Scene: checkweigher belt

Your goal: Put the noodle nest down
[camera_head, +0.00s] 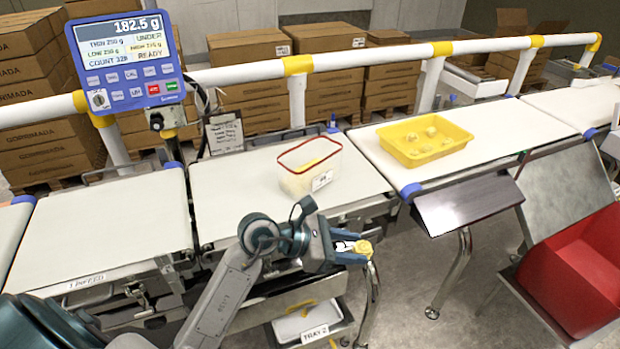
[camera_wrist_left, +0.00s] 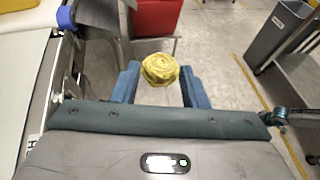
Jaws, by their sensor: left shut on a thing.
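The noodle nest (camera_head: 364,247) is a small round yellow coil at the tips of my left gripper (camera_head: 352,250). The gripper is shut on it and holds it in the air in front of the belts, to the right of the open drawer. In the left wrist view the nest (camera_wrist_left: 160,69) sits between the two blue fingers (camera_wrist_left: 158,86), with floor behind it. A clear tub with a red rim (camera_head: 322,184) stands on the middle belt and has something yellow inside. The display (camera_head: 125,60) reads 182.5 g and UNDER. My right gripper is not in view.
A yellow tray (camera_head: 462,146) with several pale nests stands on the right belt. A drawer labelled TRAY 2 (camera_head: 292,325) holds yellow pieces below. A red bin (camera_head: 575,275) stands at right. The left belt (camera_head: 110,225) is clear, as is the middle belt left of the tub.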

